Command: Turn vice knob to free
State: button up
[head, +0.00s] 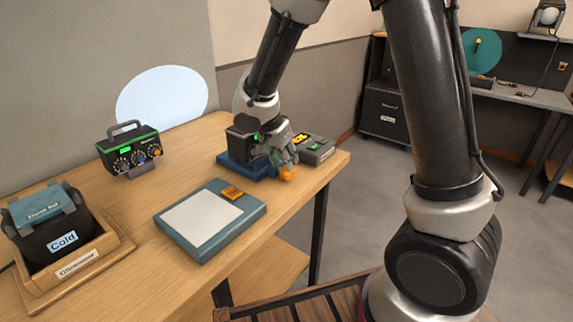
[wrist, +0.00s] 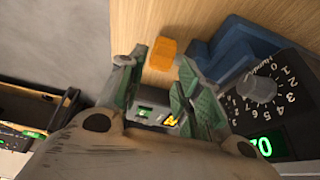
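A blue vice (head: 236,165) sits near the far right corner of the wooden table. Its orange knob (head: 287,174) is at the right end, by the table's front edge. My gripper (head: 287,160) is over the vice's right end, close to the knob. In the wrist view my gripper (wrist: 158,66) is open, its two fingers apart. The orange knob (wrist: 162,52) shows in line with the gap between the fingertips; contact cannot be told. The blue vice body (wrist: 235,50) is beside the right finger. Any free marking on the knob cannot be seen.
A black box (head: 241,138) with a numbered dial (wrist: 258,88) stands at the vice. A grey device (head: 318,150) with lit displays is behind my gripper. A teal pad (head: 250,213), a radio-like box (head: 130,150) and a wooden tray (head: 108,240) are further left.

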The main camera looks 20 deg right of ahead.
jog(key=v, duration=0.8)
jog(key=shift+r, duration=0.4)
jog(key=w+d+f+g+y, duration=0.2)
jog(key=d, duration=0.1)
jog(key=w+d+f+m+y, duration=0.1)
jog(key=shift+w+d+f+g+y, duration=0.25)
jog(key=shift+w+d+g+y, duration=0.05)
jog(key=shift+d+g+y, duration=0.1)
jog(key=shift+s+a+f+n, duration=0.1)
jog(key=shift+s+n, duration=0.05)
jog(key=shift+n, duration=0.25)
jog(key=shift+f, duration=0.3)
notch_tip(320, 180, down, 7)
jog(key=shift+f, duration=0.1)
jog(key=c, duration=0.7)
